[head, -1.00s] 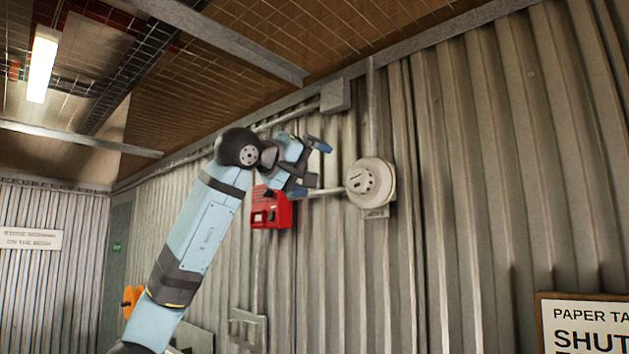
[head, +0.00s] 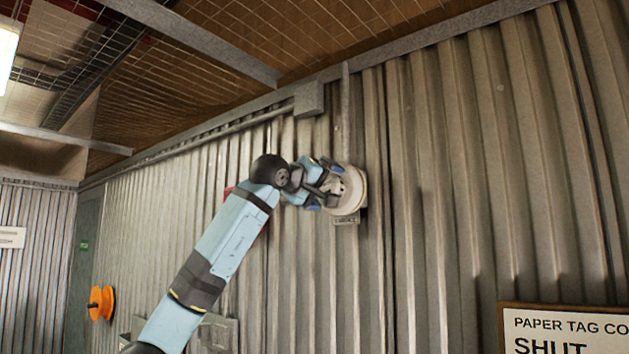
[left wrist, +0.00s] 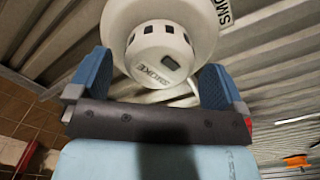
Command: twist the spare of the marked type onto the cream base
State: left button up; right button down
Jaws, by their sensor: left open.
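The cream base (head: 359,192) is a round disc on the corrugated wall, and its wide rim also shows at the top of the left wrist view (left wrist: 206,22). A white detector head (left wrist: 157,60) marked SMOKE, with dark windows round its side, sits against the base. My left gripper (head: 334,186) is at the base. Its open blue fingers (left wrist: 157,82) stand on either side of the head, with a gap visible at least on the left. A label plate (head: 346,218) below the base appears to read SMOKE. My right gripper is not in view.
A conduit (head: 346,110) runs up the wall above the base. A grey junction box (head: 309,99) is up and left. A red box (head: 228,191) is mostly hidden behind my left arm. The wall right of the base is clear.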

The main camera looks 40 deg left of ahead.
pick_arm(q)
jog(key=shift+w, duration=0.2)
jog(key=shift+d, duration=0.1)
jog(key=shift+c, duration=0.5)
jog(key=c, duration=1)
jog(key=shift+o, duration=0.2)
jog(key=shift+r+p, duration=0.1)
jog(key=shift+p, duration=0.25)
jog(key=shift+m+p, duration=1.1)
jog(key=shift+p, duration=0.1)
jog(key=o, duration=1)
jog(key=shift+o, duration=0.2)
jog(key=shift+w, duration=0.1)
